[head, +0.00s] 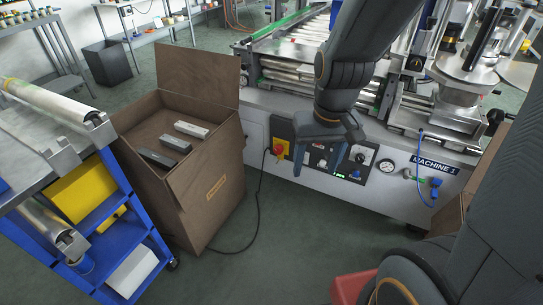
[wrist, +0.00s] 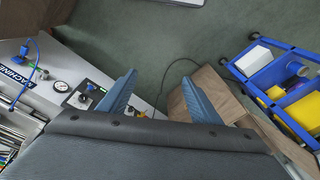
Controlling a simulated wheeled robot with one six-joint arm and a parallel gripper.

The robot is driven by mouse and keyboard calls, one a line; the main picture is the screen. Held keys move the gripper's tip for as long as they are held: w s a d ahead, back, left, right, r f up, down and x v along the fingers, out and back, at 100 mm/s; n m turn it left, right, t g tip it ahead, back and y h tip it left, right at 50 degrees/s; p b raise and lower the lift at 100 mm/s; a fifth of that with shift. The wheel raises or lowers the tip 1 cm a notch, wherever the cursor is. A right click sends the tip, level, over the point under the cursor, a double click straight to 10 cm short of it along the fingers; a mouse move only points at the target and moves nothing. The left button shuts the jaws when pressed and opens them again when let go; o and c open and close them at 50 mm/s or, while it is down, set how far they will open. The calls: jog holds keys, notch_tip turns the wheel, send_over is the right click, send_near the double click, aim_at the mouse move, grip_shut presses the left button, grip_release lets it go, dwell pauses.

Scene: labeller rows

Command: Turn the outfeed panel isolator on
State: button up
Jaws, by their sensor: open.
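A red rotary switch on a yellow plate (head: 279,149) sits on the light front of the machine labelled MACHINE 1 (head: 435,168). I cannot tell whether it is the outfeed panel isolator, nor read its position. Right of it are a dark control panel (head: 320,159) and a dial on a pale plate (head: 362,156). My gripper (head: 317,172) hangs before the dark panel and partly covers it. In the wrist view its two blue fingers (wrist: 160,93) are spread, with nothing between them.
A brown carton (head: 215,190) with dark and pale bars stands left of the panel. A blue trolley (head: 118,240) is further left. A black cable (head: 258,205) runs down to the floor. A gauge (head: 386,166) and blue fitting are on the right.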

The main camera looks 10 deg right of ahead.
aim_at(277, 151)
jog(key=w+a+f+m+t+h+b, duration=0.1)
jog(key=w+a+f+t+b, duration=0.15)
jog(key=w+f+b, duration=0.8)
jog(key=w+a+f+m+t+b, duration=0.1)
jog(key=w+f+t+b, duration=0.4)
jog(key=w, duration=1)
jog(key=w+a+f+m+t+h+b, duration=0.1)
jog(key=w+a+f+t+b, duration=0.1)
jog(key=w+f+b, duration=0.85)
jog(key=w+d+f+m+t+h+b, duration=0.1)
jog(key=w+f+m+t+h+b, duration=0.1)
jog(key=w+f+h+b, duration=0.5)
jog(key=w+d+f+m+t+h+b, duration=0.1)
jog(key=w+f+m+t+h+b, duration=0.1)
jog(key=w+f+b, duration=0.75)
jog(key=w+d+f+b, duration=0.1)
jog(key=d+b, duration=0.1)
jog(key=w+d+f+b, duration=0.1)
jog(key=d+f+b, duration=0.1)
jog(key=shift+w+f, duration=0.2)
jog(key=shift+f, duration=0.05)
jog(key=shift+b+x, duration=0.4)
jog(key=shift+x, duration=0.4)
jog(key=shift+r, duration=0.1)
jog(key=c, duration=1)
